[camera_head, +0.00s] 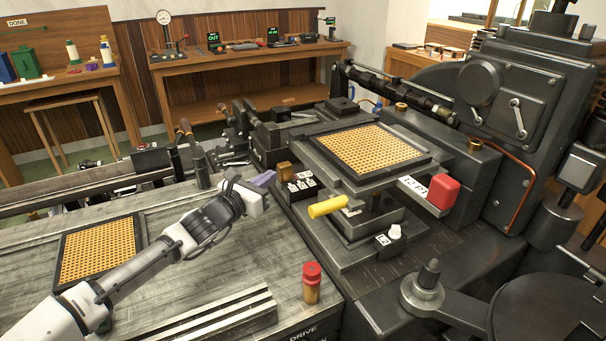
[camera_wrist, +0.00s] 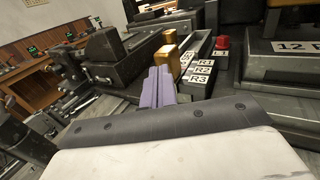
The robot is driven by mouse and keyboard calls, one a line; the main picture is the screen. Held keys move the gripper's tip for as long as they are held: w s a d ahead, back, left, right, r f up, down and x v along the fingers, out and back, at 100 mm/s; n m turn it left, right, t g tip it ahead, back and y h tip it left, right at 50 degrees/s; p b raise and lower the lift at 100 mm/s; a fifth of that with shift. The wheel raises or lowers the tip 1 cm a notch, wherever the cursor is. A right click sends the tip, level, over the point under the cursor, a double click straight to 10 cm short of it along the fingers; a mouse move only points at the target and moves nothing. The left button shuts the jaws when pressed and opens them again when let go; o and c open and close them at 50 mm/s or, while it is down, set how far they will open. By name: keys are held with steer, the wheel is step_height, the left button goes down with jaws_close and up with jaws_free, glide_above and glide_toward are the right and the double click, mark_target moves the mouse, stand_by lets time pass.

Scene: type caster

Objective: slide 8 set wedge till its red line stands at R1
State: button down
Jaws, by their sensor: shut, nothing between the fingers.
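My gripper (camera_wrist: 157,88) has lavender fingers that are shut and empty. In the head view the gripper (camera_head: 264,179) is just left of a black block (camera_head: 307,191) with small white labels. In the wrist view that block's labels (camera_wrist: 202,70) read R1, R2 and R3, running from far to near. A brass-coloured piece (camera_wrist: 168,54) stands just beyond my fingertips, left of the labels; it also shows in the head view (camera_head: 284,170). I cannot tell whether it is the 8 set wedge. No red line or 8 set marking is readable.
A red knob (camera_wrist: 222,43) stands beyond the labels. A yellow handle (camera_head: 327,206) sticks out in front of the machine, near a 12 Pt plate (camera_head: 412,187). A gridded tray (camera_head: 138,232) lies left of my arm.

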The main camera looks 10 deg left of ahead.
mark_target(280, 173)
steer(key=shift+w+d, duration=0.15)
steer(key=shift+w, duration=0.2)
steer(key=shift+d, duration=0.15)
steer(key=shift+w+d+b, duration=0.4)
steer(key=shift+d+b, duration=0.15)
steer(key=shift+w+d, duration=0.15)
steer(key=shift+d, duration=0.05)
steer(key=shift+w+d, duration=0.1)
steer(key=shift+d, duration=0.05)
steer(key=shift+s+a+b, duration=0.25)
steer(key=shift+s+a, duration=0.35)
steer(key=shift+a, duration=0.25)
steer(key=shift+s+a+b, duration=0.25)
steer(key=shift+s+a, duration=0.3)
steer(key=shift+a, duration=0.3)
